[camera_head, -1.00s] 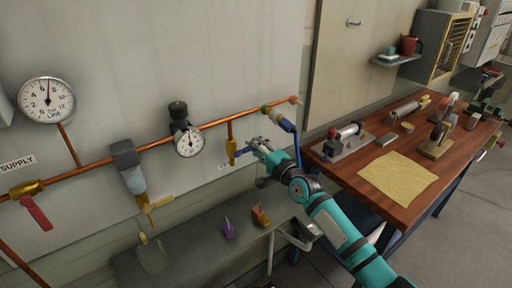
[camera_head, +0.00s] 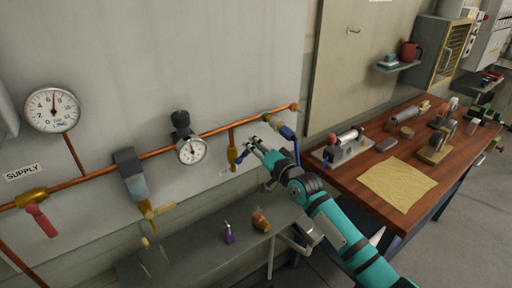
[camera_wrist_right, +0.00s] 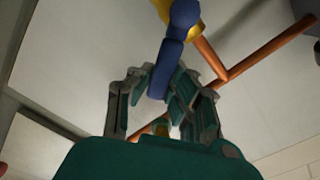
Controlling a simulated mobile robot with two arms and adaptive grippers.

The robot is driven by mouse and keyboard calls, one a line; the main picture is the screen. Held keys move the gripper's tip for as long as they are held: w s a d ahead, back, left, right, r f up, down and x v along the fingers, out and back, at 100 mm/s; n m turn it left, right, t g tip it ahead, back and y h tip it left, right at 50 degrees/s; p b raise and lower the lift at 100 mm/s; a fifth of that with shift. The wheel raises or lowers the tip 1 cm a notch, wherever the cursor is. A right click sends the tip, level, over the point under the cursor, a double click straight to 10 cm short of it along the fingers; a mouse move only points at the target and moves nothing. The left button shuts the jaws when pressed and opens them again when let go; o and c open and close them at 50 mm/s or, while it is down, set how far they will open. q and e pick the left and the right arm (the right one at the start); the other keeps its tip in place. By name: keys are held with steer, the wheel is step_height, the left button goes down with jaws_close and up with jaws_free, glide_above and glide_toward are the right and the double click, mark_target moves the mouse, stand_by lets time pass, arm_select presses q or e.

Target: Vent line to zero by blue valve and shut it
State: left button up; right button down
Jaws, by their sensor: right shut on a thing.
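The blue valve is a brass body (camera_head: 232,154) on a short copper branch, with a blue lever handle (camera_head: 243,157) sticking out to the right. My right gripper (camera_head: 253,149) is at this handle. In the right wrist view the blue handle (camera_wrist_right: 165,70) runs down between the fingers, and the right gripper (camera_wrist_right: 165,105) is shut on it. The line gauge (camera_head: 52,108) hangs at the left; its needle points nearly straight up, around the middle of the scale. My left gripper is not in view.
A red-handled supply valve (camera_head: 38,215), a filter (camera_head: 131,175) and a small regulator gauge (camera_head: 191,151) sit along the copper pipe. A blue hose fitting (camera_head: 285,130) is just right of my gripper.

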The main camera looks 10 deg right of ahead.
mark_target(247, 150)
steer(key=n, duration=0.1)
steer(key=a+r+n+p, duration=0.1)
steer(key=shift+s+r+n, duration=0.2)
steer(key=shift+n, duration=0.2)
steer(key=n, duration=0.1)
steer(key=a+n+p, duration=0.1)
steer(key=r+n, duration=0.1)
steer(key=shift+s+a+n, duration=0.2)
steer(key=shift+s+n, duration=0.1)
steer(key=shift+s+a+r+n+p, duration=0.1)
steer(key=shift+s+a+n+p, duration=0.25)
steer(key=shift+n, duration=0.6)
steer(key=shift+a+r+n+p, duration=0.15)
steer(key=shift+a+n, duration=0.4)
steer(key=shift+n, duration=0.35)
steer(key=shift+s+a+n+p, duration=0.25)
steer(key=shift+a+n, duration=0.2)
steer(key=shift+n, duration=0.5)
steer(key=c, duration=1.2)
jaws_free()
steer(key=v, duration=1.2)
